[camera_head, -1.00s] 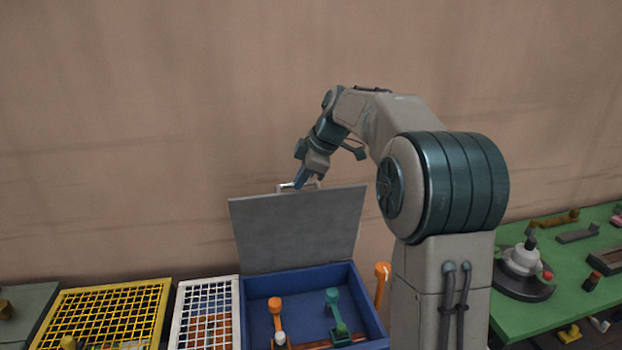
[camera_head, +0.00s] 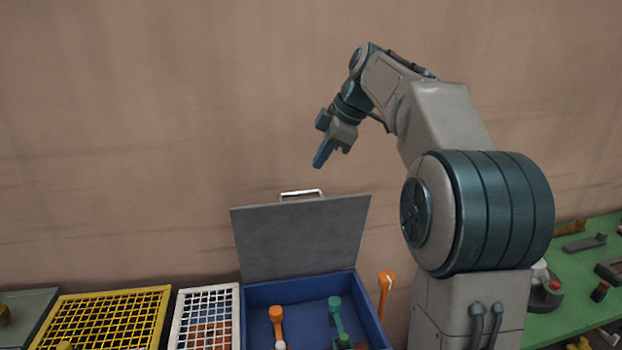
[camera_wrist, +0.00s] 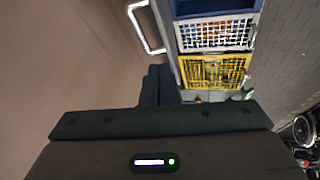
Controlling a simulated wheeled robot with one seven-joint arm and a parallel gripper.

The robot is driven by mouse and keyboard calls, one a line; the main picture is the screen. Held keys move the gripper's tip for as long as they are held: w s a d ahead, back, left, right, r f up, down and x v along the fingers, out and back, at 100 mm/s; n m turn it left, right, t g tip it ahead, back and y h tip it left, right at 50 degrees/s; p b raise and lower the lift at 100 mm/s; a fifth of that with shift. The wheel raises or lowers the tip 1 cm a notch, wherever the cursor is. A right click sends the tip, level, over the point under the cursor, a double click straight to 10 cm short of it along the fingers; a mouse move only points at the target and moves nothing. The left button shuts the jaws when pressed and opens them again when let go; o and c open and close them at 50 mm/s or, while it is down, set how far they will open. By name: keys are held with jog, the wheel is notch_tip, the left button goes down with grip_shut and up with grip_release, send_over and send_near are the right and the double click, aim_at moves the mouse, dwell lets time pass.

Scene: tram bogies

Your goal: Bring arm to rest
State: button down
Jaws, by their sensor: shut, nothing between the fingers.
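My gripper (camera_head: 322,156) is shut and empty, in the air above the raised grey lid of the blue box. Its shut fingers (camera_wrist: 160,84) also show in the wrist view. The grey lid (camera_head: 300,238) stands open at the back of the blue box (camera_head: 372,320), with a pale metal handle (camera_head: 301,193) on its top edge. The handle (camera_wrist: 146,28) shows in the wrist view too, apart from the fingers. My arm reaches up from the right and bends down to the gripper.
In the blue box are an orange-topped part (camera_head: 276,314) and a green part (camera_head: 334,305). A white mesh crate (camera_head: 207,294) and a yellow mesh crate (camera_head: 105,294) stand to its left. A green table (camera_head: 568,262) with parts is at the right. The wall behind is bare.

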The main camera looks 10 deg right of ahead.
jog(key=s+f+m+h, duration=0.2)
jog(key=s+f+m, duration=0.6)
jog(key=s, duration=0.7)
jog(key=s+f+m+h, duration=0.2)
jog(key=s+f+m, duration=0.6)
jog(key=s, duration=0.7)
notch_tip(320, 180, down, 3)
jog(key=shift+d+r+h, duration=0.15)
jog(key=shift+d+h, duration=0.1)
jog(key=shift+h, duration=0.05)
